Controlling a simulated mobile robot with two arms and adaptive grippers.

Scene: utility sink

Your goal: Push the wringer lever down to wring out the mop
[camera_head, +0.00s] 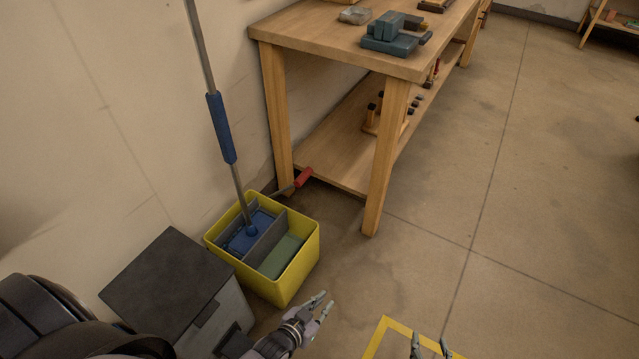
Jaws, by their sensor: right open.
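The yellow mop bucket (303,269) stands on the floor against the wall. The mop (221,128) has a grey pole with a blue sleeve and leans slightly. Its blue head sits in the grey wringer (268,241) on the bucket's left side; greenish water shows in the other compartment. The wringer lever (303,177) has a red grip and sticks out up and to the right from the bucket's back. My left gripper (328,298) is open and empty, in front of the bucket's right corner, apart from the lever. My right gripper (431,344) is open at the bottom edge, partly cut off.
A wooden workbench (386,150) with a lower shelf stands right behind the lever, its legs close by. A grey bin (165,275) stands left of the bucket. A yellow floor marking (375,338) lies in front. Open floor extends to the right.

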